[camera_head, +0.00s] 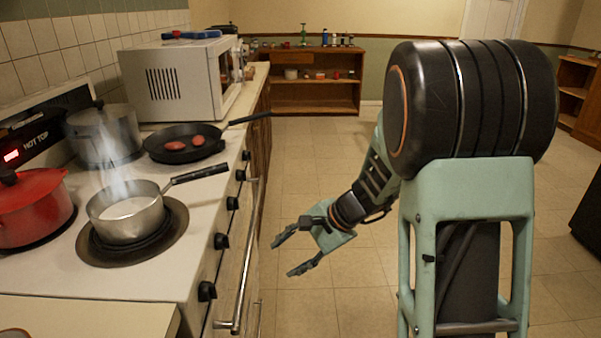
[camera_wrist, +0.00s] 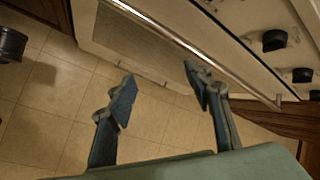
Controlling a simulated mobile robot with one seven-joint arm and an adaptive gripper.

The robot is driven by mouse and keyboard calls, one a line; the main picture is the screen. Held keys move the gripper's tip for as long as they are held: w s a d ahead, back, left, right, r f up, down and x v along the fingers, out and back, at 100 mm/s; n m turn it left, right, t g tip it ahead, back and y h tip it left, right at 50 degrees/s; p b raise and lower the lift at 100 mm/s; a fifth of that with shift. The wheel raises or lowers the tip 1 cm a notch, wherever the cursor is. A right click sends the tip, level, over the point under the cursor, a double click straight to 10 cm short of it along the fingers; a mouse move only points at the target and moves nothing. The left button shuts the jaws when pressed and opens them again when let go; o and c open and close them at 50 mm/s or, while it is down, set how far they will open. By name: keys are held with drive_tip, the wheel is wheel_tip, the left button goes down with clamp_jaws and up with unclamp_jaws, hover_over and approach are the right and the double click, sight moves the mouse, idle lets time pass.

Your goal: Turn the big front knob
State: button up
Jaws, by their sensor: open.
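Several black knobs line the stove's front panel. The nearest one (camera_head: 207,291) looks biggest in the head view, though I cannot tell whether it is really larger than the others. Another knob (camera_head: 221,241) sits just beyond it. In the wrist view, a black knob (camera_wrist: 274,40) shows at the upper right, with others to its right. My gripper (camera_head: 284,257) is open and empty, in the air to the right of the stove front, apart from the knobs. In the wrist view, my gripper (camera_wrist: 160,78) has its fingers spread over the floor and oven door, touching no knob.
A long metal oven handle (camera_head: 240,270) sticks out below the knobs, between them and my gripper. On the stove stand a steaming saucepan (camera_head: 127,220), a frying pan (camera_head: 183,143), a red pot (camera_head: 28,207) and a grey pot (camera_head: 103,136). The tiled floor (camera_head: 330,190) is clear.

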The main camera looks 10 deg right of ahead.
drive_tip(key=w+d+r+n+t+h, duration=0.1)
drive_tip(key=w+d+r+n+t, duration=0.1)
drive_tip(key=r, duration=0.6)
drive_tip(key=w+d+r+n+t+h, duration=0.2)
drive_tip(key=w+r+n+t, duration=0.1)
drive_tip(key=w+r, duration=0.3)
wheel_tip(320, 180, up, 3)
drive_tip(key=shift+w+f+t+h+p, duration=0.1)
drive_tip(key=shift+w+t+h+p, duration=0.2)
drive_tip(key=shift+t+p, duration=0.2)
